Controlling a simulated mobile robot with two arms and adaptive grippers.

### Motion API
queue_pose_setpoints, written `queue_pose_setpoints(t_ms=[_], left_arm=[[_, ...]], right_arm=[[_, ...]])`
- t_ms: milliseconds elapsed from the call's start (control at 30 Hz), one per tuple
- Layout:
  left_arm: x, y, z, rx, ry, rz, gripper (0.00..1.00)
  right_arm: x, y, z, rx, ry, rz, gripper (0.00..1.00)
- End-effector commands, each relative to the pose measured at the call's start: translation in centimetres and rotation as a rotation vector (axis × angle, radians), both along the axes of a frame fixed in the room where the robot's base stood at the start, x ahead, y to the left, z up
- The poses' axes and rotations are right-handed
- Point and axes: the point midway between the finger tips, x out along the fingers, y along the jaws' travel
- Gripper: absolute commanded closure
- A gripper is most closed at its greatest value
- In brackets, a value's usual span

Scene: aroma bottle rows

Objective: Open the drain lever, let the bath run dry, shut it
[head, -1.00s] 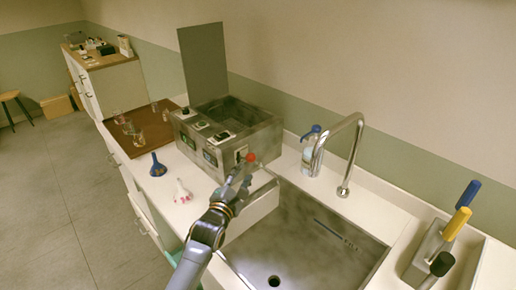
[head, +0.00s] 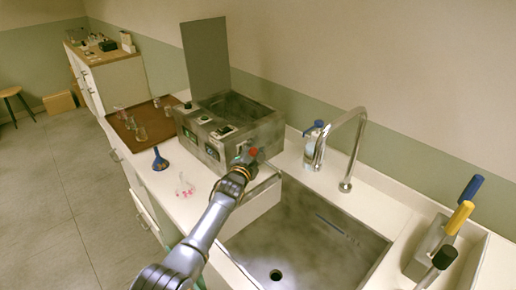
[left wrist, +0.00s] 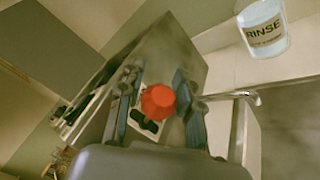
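The metal bath (head: 238,112) stands on the counter left of the sink with its tall grey lid (head: 206,60) raised. Its inside looks dark, and I cannot tell the liquid level. The drain lever's red knob (head: 253,152) sticks out from the bath's sink-side end. My left gripper (head: 246,160) is at this knob. In the left wrist view the red knob (left wrist: 158,102) shows between the two spread fingers, with a gap at least on its left side. The lever's shaft is mostly hidden. My right gripper is not in view.
The sink (head: 300,235) with a tall faucet (head: 352,150) lies to the right. A rinse bottle (head: 312,150) stands behind it. A blue funnel (head: 160,160) and a pink-marked white item (head: 185,187) are on the counter, left of my arm. A rack (head: 428,250) holds coloured-handled tools.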

Motion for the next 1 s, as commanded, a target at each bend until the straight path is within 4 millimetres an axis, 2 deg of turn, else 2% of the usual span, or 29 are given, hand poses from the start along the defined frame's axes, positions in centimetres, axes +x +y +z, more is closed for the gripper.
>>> queue_pose_setpoints(t_ms=[200,567,733,1000], left_arm=[[1.07,-0.43,-0.09,-0.001,0.001,-0.001,0.65],[1.23,-0.52,0.03,-0.001,0.0,-0.002,0.65],[1.22,-0.51,0.01,-0.001,0.001,-0.003,1.0],[1.21,-0.49,-0.05,-0.001,0.001,-0.002,1.0]], right_arm=[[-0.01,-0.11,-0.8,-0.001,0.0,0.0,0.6],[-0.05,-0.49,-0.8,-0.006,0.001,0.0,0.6],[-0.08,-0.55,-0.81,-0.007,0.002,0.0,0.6],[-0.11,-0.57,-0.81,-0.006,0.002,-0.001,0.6]])
